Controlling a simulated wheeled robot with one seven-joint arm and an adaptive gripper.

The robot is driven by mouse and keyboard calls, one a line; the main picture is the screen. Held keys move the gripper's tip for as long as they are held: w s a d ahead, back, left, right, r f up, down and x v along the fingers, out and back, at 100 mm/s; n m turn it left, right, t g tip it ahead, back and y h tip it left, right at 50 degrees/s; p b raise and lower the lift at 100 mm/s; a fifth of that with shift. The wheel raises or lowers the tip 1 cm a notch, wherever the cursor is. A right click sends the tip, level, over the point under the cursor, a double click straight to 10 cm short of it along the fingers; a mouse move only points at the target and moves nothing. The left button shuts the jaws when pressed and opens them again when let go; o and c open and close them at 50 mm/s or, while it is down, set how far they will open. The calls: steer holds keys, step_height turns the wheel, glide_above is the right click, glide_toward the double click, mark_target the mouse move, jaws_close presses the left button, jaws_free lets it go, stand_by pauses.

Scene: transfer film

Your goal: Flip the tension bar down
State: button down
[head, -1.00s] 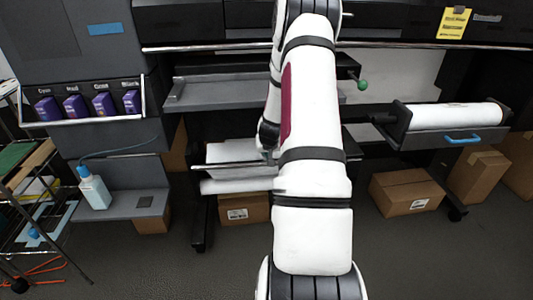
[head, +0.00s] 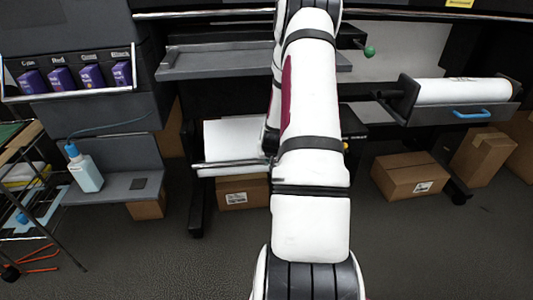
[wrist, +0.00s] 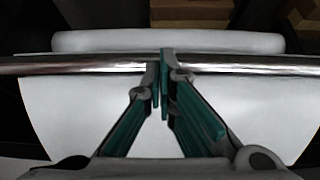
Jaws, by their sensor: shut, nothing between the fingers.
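The tension bar is a shiny metal rod. In the wrist view the bar (wrist: 80,66) runs straight across, in front of a white sheet (wrist: 65,105) and just below a white roll (wrist: 100,42). My gripper (wrist: 161,72) has its teal-padded fingers together, with the tips overlapping the middle of the bar; whether they touch it I cannot tell. In the head view the left part of the bar (head: 225,164) shows under the printer, with the white sheet (head: 232,140) above it. My arm hides the bar's middle and my gripper there.
A grey shelf (head: 230,62) and a green-knobbed lever (head: 369,51) are above. A roll in a holder (head: 460,92) with a blue handle is at right. Cardboard boxes (head: 410,178) stand on the floor. A bottle (head: 87,170) and cart are at left.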

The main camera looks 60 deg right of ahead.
step_height(320, 180, down, 7)
steer(key=b, duration=0.4)
steer(key=shift+w+d+f, duration=0.15)
steer(key=shift+w+d, duration=0.15)
steer(key=shift+d, duration=0.05)
